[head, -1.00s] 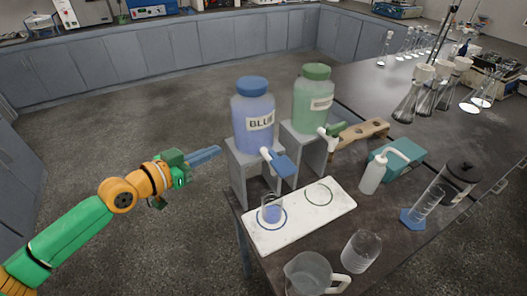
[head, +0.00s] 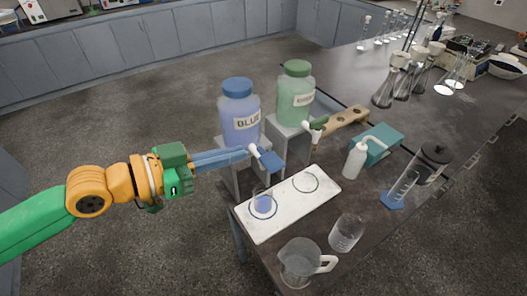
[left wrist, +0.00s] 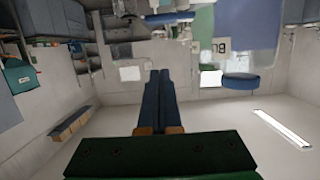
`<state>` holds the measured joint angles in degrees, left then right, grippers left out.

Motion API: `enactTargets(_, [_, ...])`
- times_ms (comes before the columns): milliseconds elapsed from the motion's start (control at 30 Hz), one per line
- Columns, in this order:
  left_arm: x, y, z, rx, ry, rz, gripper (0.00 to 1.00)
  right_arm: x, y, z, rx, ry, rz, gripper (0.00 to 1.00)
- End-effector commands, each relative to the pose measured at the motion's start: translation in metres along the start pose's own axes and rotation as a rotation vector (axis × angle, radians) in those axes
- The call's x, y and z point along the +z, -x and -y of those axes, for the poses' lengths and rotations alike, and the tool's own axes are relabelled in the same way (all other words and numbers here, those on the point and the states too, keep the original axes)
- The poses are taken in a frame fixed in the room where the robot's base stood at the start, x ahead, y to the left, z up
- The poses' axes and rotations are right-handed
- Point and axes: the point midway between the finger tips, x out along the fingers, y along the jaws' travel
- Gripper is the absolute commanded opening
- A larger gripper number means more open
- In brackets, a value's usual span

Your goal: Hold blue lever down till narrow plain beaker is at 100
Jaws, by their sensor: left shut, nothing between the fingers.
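The blue lever (head: 271,161) is on the white tap of the bottle labelled BLUE (head: 240,118). My left gripper (head: 246,154) is shut and empty, with its fingertips beside the tap, just left of the lever. I cannot tell whether they touch it. A narrow clear beaker (head: 263,202) with some blue liquid stands under this tap, on the blue ring of a white board (head: 290,211). Its scale is too small to read. My right gripper is out of view.
A green-capped bottle (head: 295,95) stands on a grey stand behind. The green ring of the board is empty. A clear beaker (head: 346,233), a jug (head: 300,264), a wash bottle (head: 356,160) and a measuring cylinder (head: 402,188) stand on the dark bench.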

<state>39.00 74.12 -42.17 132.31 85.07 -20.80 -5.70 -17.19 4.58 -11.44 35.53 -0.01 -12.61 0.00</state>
Motion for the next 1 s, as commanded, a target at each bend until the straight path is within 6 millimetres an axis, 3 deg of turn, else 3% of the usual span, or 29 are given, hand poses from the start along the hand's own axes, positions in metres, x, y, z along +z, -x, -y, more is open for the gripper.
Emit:
enactTargets(33, [-0.008, -0.010, -0.001, 0.007, 0.005, -0.005, 0.00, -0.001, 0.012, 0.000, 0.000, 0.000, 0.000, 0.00])
enactTargets(333, [-0.005, -0.075, -0.001, 0.002, 0.004, -0.001, 0.00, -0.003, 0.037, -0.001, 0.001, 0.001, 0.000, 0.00])
enactTargets(400, [0.014, -0.077, 0.001, -0.001, 0.005, 0.006, 0.00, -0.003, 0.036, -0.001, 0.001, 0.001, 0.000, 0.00])
enactTargets(600, [0.036, -0.082, 0.001, -0.001, 0.002, 0.003, 0.00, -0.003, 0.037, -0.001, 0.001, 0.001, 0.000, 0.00])
enactTargets(1000, [0.040, -0.083, 0.002, -0.003, -0.004, 0.001, 0.00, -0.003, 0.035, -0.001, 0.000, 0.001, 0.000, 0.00])
